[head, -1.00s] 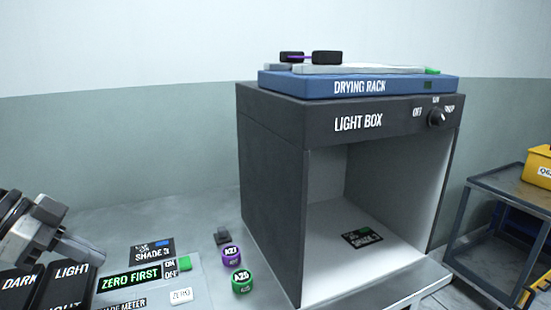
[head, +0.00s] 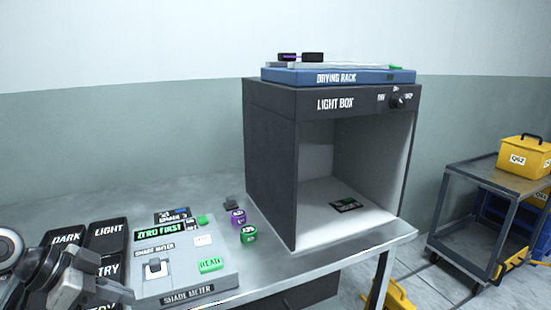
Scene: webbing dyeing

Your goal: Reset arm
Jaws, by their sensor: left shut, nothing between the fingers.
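My left gripper (head: 122,294) is at the lower left, over the black labelled trays beside the shade meter. Its fingers are shut with nothing between them. The grey shade meter (head: 225,283) lies just to its right on the bench, with a "ZERO FIRST" display and a green READ button (head: 211,266). My right gripper is not in view.
A dark light box (head: 270,160) stands open-fronted on the bench, with a small dark card (head: 346,204) inside. A blue drying rack (head: 300,77) lies on top. Purple (head: 238,217) and green (head: 248,234) pots stand left of it. A cart (head: 470,208) is at right.

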